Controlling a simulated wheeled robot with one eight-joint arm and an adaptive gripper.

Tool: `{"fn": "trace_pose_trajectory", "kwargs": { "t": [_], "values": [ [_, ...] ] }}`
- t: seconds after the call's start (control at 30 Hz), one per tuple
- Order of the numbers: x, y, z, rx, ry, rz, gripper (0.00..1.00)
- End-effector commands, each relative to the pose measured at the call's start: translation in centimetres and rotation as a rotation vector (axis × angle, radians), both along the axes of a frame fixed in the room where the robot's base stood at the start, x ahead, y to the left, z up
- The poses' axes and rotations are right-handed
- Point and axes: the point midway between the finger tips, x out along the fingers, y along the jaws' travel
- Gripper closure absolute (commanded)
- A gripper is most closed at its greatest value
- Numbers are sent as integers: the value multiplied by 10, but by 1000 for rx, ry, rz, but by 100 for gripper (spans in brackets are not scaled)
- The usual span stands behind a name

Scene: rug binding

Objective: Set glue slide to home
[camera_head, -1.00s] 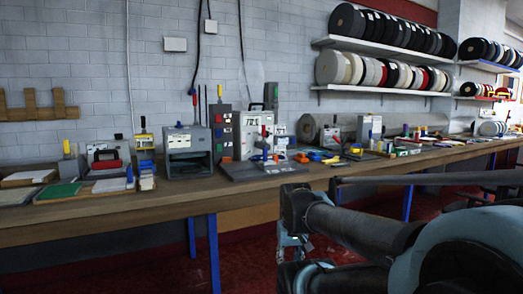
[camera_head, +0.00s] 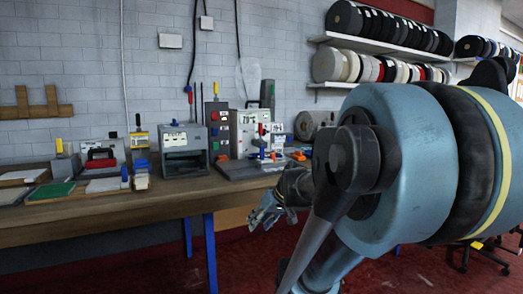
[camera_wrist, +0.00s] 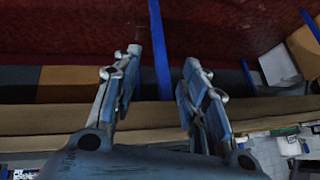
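No part is plainly marked as the glue slide, and I cannot tell which one it is or where it is set. A white-faced machine (camera_head: 247,132) with a small display, a base plate and red and blue parts stands on the bench. A grey box-shaped machine (camera_head: 186,151) with an open front stands to its left, with a dark panel of coloured buttons (camera_head: 218,129) between them. My gripper (camera_head: 266,217) is in front of the bench, below its top and apart from these machines. In the wrist view my gripper (camera_wrist: 163,58) has its fingers spread with nothing between them.
The wooden bench (camera_head: 110,210) runs along the wall on blue legs (camera_head: 210,250). A red-handled tool (camera_head: 101,159), a green pad (camera_head: 52,190) and small blocks lie on its left part. Shelves of rolls (camera_head: 385,70) hang above. My arm hides the bench's right part.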

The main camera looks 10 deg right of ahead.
Motion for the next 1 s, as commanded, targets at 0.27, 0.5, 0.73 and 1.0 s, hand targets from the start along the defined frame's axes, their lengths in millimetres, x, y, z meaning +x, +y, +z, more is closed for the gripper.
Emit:
{"fn": "trace_pose_trajectory", "kwargs": {
  "t": [0.27,0.5,0.73,1.0],
  "values": [
    [110,2,73,142,-359,60,60],
    [197,-37,132,176,-679,7,60],
    [253,-94,168,147,-905,-97,60],
    [276,-125,180,118,-995,-161,60]
  ]
}}
